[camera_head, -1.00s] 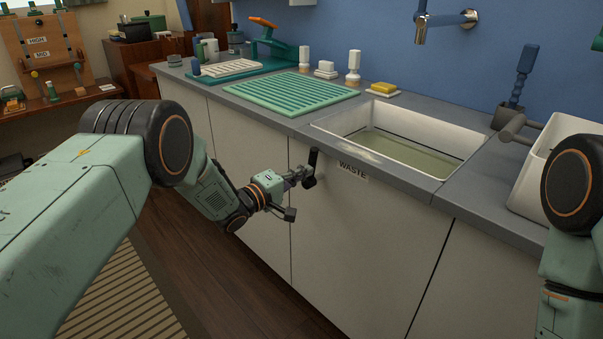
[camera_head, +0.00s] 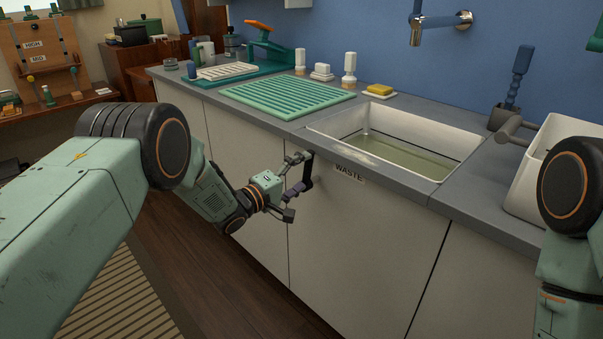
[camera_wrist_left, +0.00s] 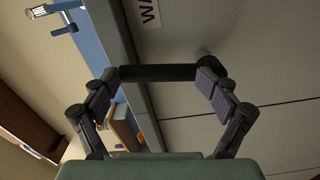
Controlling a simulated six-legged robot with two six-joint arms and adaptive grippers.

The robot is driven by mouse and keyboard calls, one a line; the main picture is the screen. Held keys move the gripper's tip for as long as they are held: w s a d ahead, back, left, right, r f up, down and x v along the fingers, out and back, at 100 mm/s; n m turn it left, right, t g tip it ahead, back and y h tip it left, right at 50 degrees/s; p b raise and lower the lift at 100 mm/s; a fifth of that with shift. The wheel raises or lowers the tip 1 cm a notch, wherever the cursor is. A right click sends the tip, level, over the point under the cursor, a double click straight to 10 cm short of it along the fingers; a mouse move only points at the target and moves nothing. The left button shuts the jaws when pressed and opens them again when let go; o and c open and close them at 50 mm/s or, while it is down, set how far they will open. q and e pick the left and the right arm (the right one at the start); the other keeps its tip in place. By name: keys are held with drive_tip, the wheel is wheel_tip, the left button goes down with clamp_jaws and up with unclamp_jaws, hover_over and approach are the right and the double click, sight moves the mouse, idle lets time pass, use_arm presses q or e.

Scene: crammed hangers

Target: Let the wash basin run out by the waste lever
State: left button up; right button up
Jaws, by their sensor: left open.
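The white wash basin (camera_head: 455,165) is sunk in the counter and holds greenish water (camera_head: 405,156). The dark waste lever (camera_head: 308,168) stands about upright on the cupboard front, left of the WASTE label (camera_head: 349,173). My left gripper (camera_head: 300,173) is at the lever, its fingers spread above and below. In the left wrist view the lever (camera_wrist_left: 158,73) is a black bar across the space between the open fingertips (camera_wrist_left: 160,82); whether they touch it I cannot tell. My right arm shows at the right edge, but its gripper is out of view.
A tap (camera_head: 438,20) is on the blue wall above the basin. A green ribbed mat (camera_head: 285,99) and a yellow sponge (camera_head: 380,89) lie on the counter. A white bin (camera_head: 535,175) stands at the right. The floor before the cupboards is clear.

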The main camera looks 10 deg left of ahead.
use_arm(q)
drive_tip(key=shift+o, duration=0.8)
drive_tip(key=shift+s+a, duration=0.1)
drive_tip(key=shift+a, duration=0.05)
drive_tip(key=shift+s+a, duration=0.2)
drive_tip(key=v, duration=1.1)
drive_tip(key=shift+s, duration=0.15)
drive_tip(key=x, duration=1.2)
